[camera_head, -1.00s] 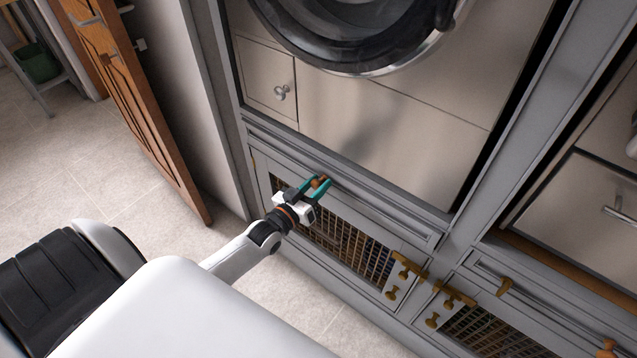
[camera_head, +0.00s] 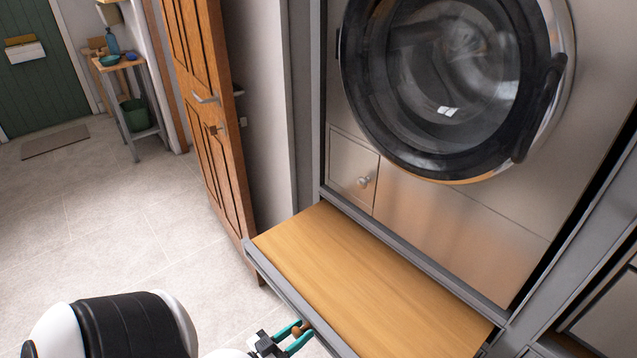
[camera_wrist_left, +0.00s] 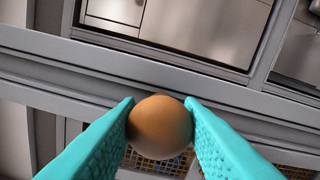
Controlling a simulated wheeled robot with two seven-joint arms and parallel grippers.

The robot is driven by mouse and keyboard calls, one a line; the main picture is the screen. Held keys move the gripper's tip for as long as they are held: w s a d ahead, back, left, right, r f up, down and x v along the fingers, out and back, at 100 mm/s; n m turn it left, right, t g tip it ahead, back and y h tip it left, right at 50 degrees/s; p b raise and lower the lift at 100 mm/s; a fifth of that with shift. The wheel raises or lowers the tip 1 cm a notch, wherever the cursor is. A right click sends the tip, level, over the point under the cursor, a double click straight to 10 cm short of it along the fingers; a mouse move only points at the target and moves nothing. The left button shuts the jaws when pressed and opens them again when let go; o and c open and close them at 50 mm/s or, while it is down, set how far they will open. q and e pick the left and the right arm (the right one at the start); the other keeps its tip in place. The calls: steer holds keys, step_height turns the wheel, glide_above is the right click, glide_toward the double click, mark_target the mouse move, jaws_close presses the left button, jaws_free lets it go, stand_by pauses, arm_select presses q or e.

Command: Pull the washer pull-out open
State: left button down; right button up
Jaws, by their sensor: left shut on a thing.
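The washer pull-out (camera_head: 370,278) is a wooden board in a grey frame, and it sticks out below the washer in the head view. My left gripper (camera_head: 297,333), with teal fingers, is at its front edge, low in the view. In the left wrist view the left gripper (camera_wrist_left: 160,130) is shut on a round orange-brown knob (camera_wrist_left: 160,127), one finger on each side. The knob also shows in the head view (camera_head: 301,329). The grey front rail (camera_wrist_left: 200,88) lies just behind the knob. My right gripper is not in view.
The washer (camera_head: 455,85) with its round door stands above the pull-out. A wooden door (camera_head: 208,120) stands open to the left of it. Tiled floor (camera_head: 130,220) is clear at the left. A small side table (camera_head: 125,62) stands farther back.

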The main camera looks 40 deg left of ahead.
arm_select(q)
steer(key=shift+s+a, duration=0.1)
steer(key=shift+s, duration=1.35)
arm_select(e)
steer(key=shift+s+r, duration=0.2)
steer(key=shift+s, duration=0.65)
arm_select(q)
steer(key=c, duration=1)
jaws_free()
steer(key=shift+c, duration=0.2)
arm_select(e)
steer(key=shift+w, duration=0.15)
arm_select(q)
steer(key=s+a+b, duration=0.1)
steer(key=s, duration=1.1)
steer(key=shift+b, duration=0.3)
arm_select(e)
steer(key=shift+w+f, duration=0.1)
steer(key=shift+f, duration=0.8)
